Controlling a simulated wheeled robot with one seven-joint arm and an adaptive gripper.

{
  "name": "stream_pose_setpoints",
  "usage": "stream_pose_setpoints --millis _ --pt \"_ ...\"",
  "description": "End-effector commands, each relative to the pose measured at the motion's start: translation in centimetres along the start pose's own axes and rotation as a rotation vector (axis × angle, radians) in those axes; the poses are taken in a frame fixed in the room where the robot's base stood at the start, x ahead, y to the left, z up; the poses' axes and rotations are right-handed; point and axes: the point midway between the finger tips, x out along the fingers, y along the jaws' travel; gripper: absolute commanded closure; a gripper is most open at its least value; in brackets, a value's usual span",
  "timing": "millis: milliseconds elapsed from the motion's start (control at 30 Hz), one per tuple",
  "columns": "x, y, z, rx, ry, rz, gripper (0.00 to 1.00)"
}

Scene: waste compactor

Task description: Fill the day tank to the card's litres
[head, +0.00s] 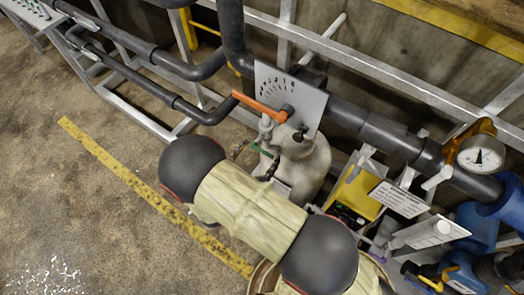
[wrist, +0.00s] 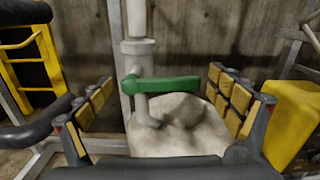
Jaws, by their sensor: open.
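A green lever handle (wrist: 165,84) on a grey vertical pipe (wrist: 138,55) lies level in the wrist view, between the spread fingers of my gripper (wrist: 160,98). The fingers are open, with no clear contact on the handle. In the head view the green handle (head: 262,151) shows small beside my gripper (head: 254,160). A pale rounded tank (head: 308,165) stands behind it. An orange lever (head: 262,105) sits on a white numbered dial plate (head: 310,98). White cards (head: 398,199) with print too small to read hang at the right.
A round gauge (head: 480,158) sits on the dark pipe at the right. A yellow box (head: 355,190) and blue fittings (head: 465,235) crowd the lower right. A grey rail frame (head: 365,55) runs behind. Floor left of the yellow stripe (head: 120,168) is mostly clear.

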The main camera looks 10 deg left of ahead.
Motion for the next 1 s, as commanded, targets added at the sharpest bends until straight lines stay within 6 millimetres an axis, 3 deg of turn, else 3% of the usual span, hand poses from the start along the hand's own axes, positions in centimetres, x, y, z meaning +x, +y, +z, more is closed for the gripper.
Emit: stream_pose_setpoints --millis 367,1000 --pt "0.55 -0.03 0.03 0.0 0.0 -0.001 0.09" --pt "0.52 -0.02 0.01 0.0 0.0 0.0 0.46"
